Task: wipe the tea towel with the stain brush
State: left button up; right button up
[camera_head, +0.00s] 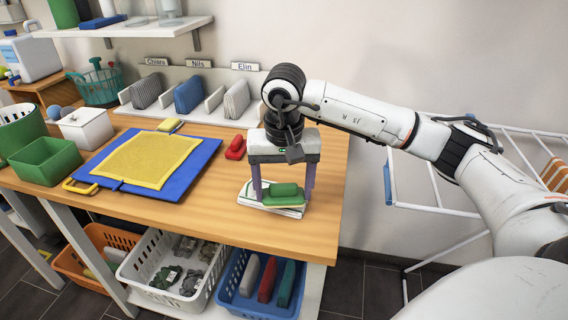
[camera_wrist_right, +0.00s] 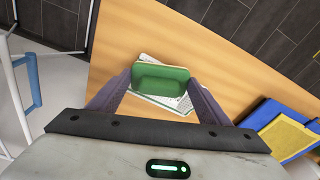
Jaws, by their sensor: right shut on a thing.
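A green block with a raised grip (camera_head: 284,189), which I take to be the stain brush, is between the fingers of my right gripper (camera_head: 283,196). The gripper points down and is shut on it; the brush also shows in the right wrist view (camera_wrist_right: 160,79). The brush is right over a white printed stack (camera_head: 247,196); I cannot tell if they touch. A yellow cloth (camera_head: 150,160), seemingly the tea towel, lies flat on a blue board (camera_head: 204,150) left of the gripper. My left gripper is not in view.
A red block (camera_head: 235,148) and a yellow block (camera_head: 169,125) lie near the board. A green bin (camera_head: 45,163) and white box (camera_head: 87,128) stand at left. A rack of folded cloths (camera_head: 188,95) lines the wall. A drying rack (camera_head: 440,200) stands right of the table.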

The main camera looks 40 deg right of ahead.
notch_tip(320, 180, up, 3)
jog(key=shift+r+p, duration=0.15)
jog(key=shift+p, duration=0.8)
notch_tip(320, 180, up, 2)
jog(key=shift+r+p, duration=0.1)
jog(key=shift+p, duration=0.25)
jog(key=shift+r, duration=0.15)
